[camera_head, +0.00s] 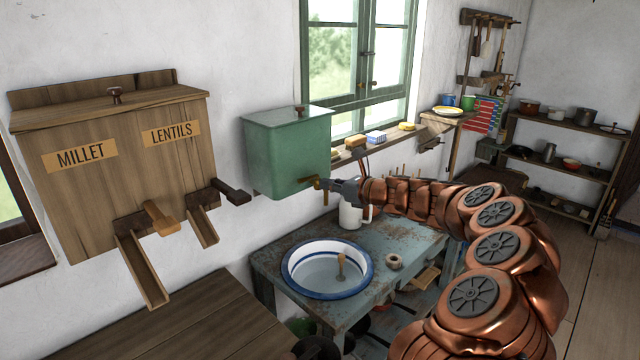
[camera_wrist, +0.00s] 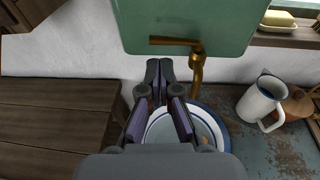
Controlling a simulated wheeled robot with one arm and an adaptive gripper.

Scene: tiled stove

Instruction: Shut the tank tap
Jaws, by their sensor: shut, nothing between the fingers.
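The green tank (camera_head: 285,150) hangs on the wall above the washbasin, and its lower front fills the top of the wrist view (camera_wrist: 185,22). The brass tap (camera_wrist: 197,66) sticks out of the tank's lower front with its spout down. Its lever (camera_wrist: 172,41) lies sideways, pointing left in the wrist view. In the head view the tap (camera_head: 317,184) is small and partly behind my gripper (camera_head: 338,186). My gripper (camera_wrist: 160,68) is shut and empty, its tips just left of the spout and below the lever in the wrist view. I cannot make out running water.
The white, blue-rimmed basin (camera_head: 370,272) sits in the worn blue table below the tap. A white jug (camera_head: 350,216) stands beside it. The wooden millet and lentils bin (camera_head: 120,190) hangs left, with chutes sticking out. Soaps and a brush lie on the windowsill (camera_head: 345,160).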

